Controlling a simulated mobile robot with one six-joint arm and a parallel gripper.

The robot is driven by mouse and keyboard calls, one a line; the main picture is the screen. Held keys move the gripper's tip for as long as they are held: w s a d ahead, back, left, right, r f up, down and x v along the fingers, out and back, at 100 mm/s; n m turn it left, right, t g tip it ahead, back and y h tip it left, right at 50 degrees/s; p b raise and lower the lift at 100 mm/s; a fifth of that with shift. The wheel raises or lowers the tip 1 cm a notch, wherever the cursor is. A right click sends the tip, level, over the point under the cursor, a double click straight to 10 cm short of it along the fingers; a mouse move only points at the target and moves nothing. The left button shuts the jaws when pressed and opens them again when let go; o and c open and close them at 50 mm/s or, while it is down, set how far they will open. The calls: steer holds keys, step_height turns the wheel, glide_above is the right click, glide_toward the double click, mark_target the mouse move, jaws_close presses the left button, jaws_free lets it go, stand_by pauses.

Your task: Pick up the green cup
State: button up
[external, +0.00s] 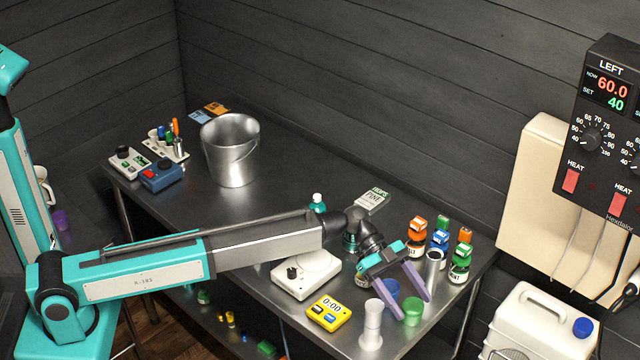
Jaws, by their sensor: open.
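The green cup (412,313) is a small cup near the front right edge of the metal table (240,220). My gripper (406,307) is open, with its two purple fingers spread and pointing down toward the table's front right. The green cup appears between the fingertips, closer to the right finger. No contact is visible, and I cannot tell the exact depth between cup and fingers. A blue cup (391,289) shows between the fingers, behind the green cup and partly hidden.
A metal cylinder (432,268) and several orange, blue and green-capped bottles (459,265) stand close on the right. A yellow timer (329,312) and a white scale (306,275) lie left. A metal bucket (231,152) stands farther back.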

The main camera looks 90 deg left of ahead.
steer(key=c, duration=1.1)
steer(key=shift+r, duration=0.15)
steer(key=shift+r+b, duration=1.15)
steer(key=shift+r, duration=3.75)
